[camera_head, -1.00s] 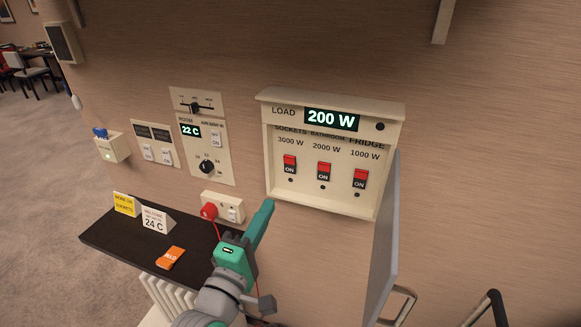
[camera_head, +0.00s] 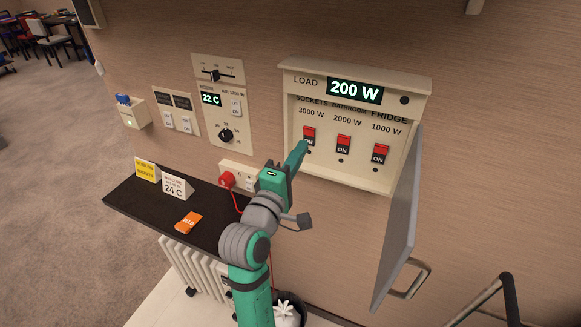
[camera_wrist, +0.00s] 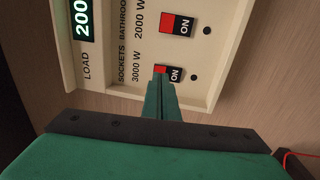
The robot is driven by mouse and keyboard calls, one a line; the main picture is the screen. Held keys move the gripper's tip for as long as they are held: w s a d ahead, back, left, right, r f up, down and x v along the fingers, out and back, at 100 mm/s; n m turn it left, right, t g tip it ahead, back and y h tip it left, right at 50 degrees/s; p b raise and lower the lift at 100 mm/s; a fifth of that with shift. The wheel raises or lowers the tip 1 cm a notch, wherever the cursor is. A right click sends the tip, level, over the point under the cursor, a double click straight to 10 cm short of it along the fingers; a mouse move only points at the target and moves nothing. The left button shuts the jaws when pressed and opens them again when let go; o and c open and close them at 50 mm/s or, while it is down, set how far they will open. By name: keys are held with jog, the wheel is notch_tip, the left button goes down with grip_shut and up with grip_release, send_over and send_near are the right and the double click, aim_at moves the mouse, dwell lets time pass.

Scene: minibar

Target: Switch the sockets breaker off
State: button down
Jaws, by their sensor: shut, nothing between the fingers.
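The load display (camera_head: 355,91) reads 200 W.
The bathroom breaker (camera_head: 343,144) and fridge breaker (camera_head: 380,154) sit to the right, both showing ON. The panel's grey door (camera_head: 400,225) hangs open at right. Below left, a dark shelf (camera_head: 135,200) holds two cards and an orange packet (camera_head: 188,222). A red plug (camera_head: 227,180) sits in a wall socket.

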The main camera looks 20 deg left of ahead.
aim_at(311, 132)
jog(key=w, duration=0.3)
jog(key=shift+w+r, duration=0.15)
jog(key=shift+r, duration=0.05)
jog(key=shift+w+d, duration=0.2)
jog(key=shift+w, duration=0.15)
jog(key=shift+s+a, duration=0.1)
jog(key=shift+a, duration=0.2)
jog(key=shift+w+d+r, duration=0.1)
jog(key=shift+w+r, duration=0.1)
jog(key=shift+w, duration=0.05)
jog(key=shift+d, duration=0.1)
jog(key=shift+s, duration=0.25)
jog(key=s+a+r, duration=0.1)
jog(key=s, duration=1.2)
jog(key=shift+s+r, duration=0.15)
jog(key=shift+r, duration=0.15)
